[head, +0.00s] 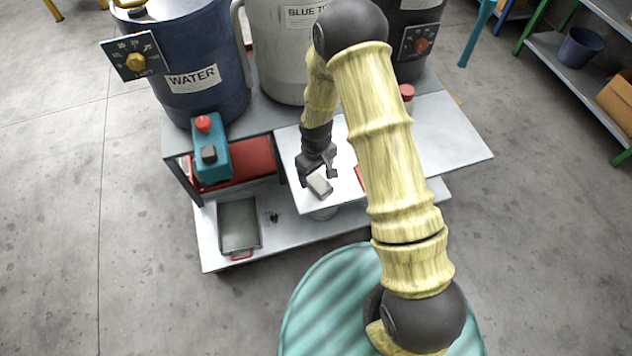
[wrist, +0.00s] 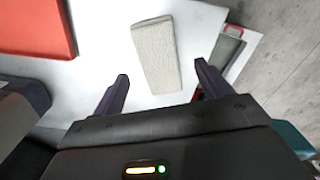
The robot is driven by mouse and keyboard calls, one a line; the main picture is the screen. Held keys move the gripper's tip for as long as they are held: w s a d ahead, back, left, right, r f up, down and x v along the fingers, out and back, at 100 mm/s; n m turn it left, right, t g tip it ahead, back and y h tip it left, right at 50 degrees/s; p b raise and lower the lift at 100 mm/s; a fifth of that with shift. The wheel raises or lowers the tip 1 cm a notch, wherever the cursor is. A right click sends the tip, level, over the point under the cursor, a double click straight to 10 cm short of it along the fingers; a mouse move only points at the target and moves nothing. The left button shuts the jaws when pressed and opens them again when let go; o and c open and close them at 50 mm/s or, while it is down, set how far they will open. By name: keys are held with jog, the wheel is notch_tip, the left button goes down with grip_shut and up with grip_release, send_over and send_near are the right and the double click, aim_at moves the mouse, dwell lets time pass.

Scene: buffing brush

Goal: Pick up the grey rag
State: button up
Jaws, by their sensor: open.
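The grey rag (head: 320,184) is a small, flat, light grey rectangular pad near the front edge of the white upper worktop (head: 450,140). It also shows in the wrist view (wrist: 157,55), lying lengthwise just beyond and between my fingers. My gripper (head: 318,172) is over the worktop next to the rag. In the wrist view my gripper (wrist: 160,85) has its two dark fingers wide apart with nothing held between them. I cannot tell the exact height of the fingers above the worktop.
A red flat object (wrist: 35,25) lies beside the rag. A blue WATER drum (head: 190,60) and a pale drum (head: 280,50) stand behind. A teal box with a red knob (head: 211,150) is at left. A grey tray (head: 240,226) sits on the lower shelf.

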aim_at(316, 179)
notch_tip(316, 179, down, 3)
jog(key=shift+r, duration=0.15)
jog(key=shift+c, duration=0.3)
jog(key=c, duration=1.1)
jog(key=shift+r, duration=0.1)
notch_tip(316, 179, up, 10)
jog(key=p, duration=0.1)
jog(key=shift+p, duration=0.4)
jog(key=shift+s, duration=0.1)
